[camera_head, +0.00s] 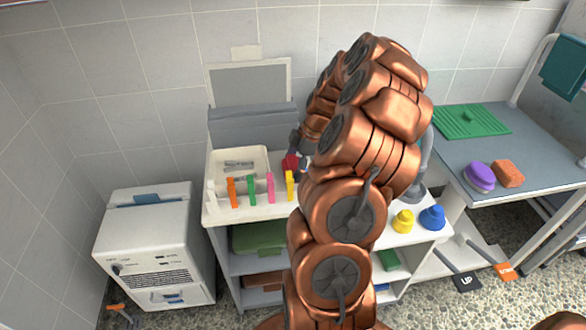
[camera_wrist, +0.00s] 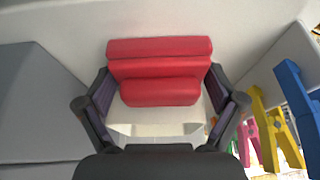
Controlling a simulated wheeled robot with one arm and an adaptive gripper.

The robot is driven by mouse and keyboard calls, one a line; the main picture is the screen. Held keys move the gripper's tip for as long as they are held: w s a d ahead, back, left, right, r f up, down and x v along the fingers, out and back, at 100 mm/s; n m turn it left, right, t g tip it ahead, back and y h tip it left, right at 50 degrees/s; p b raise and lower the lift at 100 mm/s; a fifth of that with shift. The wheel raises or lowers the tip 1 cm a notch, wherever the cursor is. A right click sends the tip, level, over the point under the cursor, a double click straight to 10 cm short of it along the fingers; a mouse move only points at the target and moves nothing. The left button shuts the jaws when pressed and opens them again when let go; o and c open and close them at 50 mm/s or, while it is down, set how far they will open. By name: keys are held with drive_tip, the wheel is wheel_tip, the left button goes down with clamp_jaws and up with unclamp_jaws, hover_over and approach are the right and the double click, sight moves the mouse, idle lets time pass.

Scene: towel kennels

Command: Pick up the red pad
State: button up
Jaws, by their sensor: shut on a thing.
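The red pad (camera_wrist: 160,70) is a layered, folded-looking block in the middle of the wrist view. My gripper (camera_wrist: 160,92) has one finger at each side of it and is shut on it. In the head view the red pad (camera_head: 290,163) shows as a small red patch at my gripper (camera_head: 298,155), above the white counter (camera_head: 232,212) beside the tray. My arm hides most of the gripper and part of the counter there. I cannot tell from these views whether the pad touches a surface below.
A cream tray (camera_head: 240,156) stands behind orange, green, pink and yellow clips (camera_head: 251,188). Yellow and blue knob-like pieces (camera_head: 432,218) sit to the right. A grey table (camera_head: 530,160) carries a green mat (camera_head: 470,121), a purple pad (camera_head: 479,176) and an orange block (camera_head: 508,173). A white machine (camera_head: 150,245) stands left.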

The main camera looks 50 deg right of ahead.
sight(293, 160)
drive_tip(key=shift+c, duration=0.9)
wheel_tip(293, 160, up, 10)
drive_tip(key=shift+r+b, duration=0.1)
drive_tip(key=shift+b, duration=0.3)
